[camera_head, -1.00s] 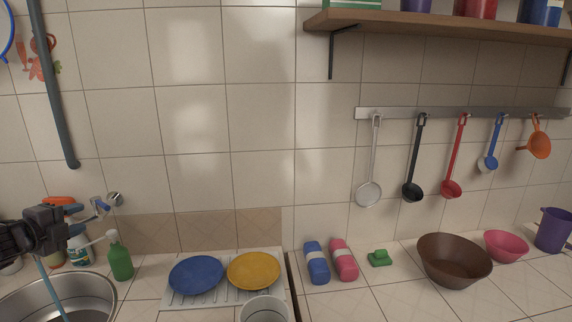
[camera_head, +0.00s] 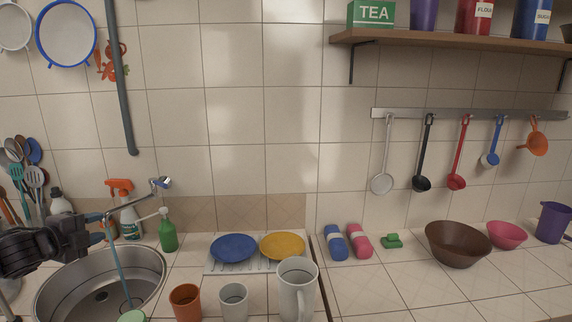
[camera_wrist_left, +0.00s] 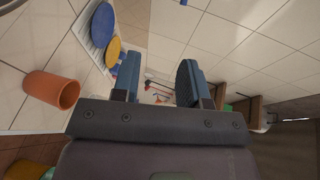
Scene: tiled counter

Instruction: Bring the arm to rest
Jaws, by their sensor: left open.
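My left gripper (camera_head: 100,238) is dark grey and comes in from the left edge of the head view, in front of the sink's back left side. In the left wrist view its two blue-grey fingers (camera_wrist_left: 158,80) are apart, with nothing between them. The metal sink (camera_head: 152,262) lies below and beside it. A thin bluish stream, seemingly water, runs down from the tap (camera_head: 140,200) into the sink. My right gripper is not in view.
An orange cup (camera_head: 186,303), a pale cup (camera_head: 234,302) and a white pitcher (camera_head: 297,290) stand at the front. Blue (camera_head: 233,247) and yellow (camera_head: 282,245) plates lie on a rack behind. A brown bowl (camera_head: 458,245) stands right. Utensils and a spray bottle stand left.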

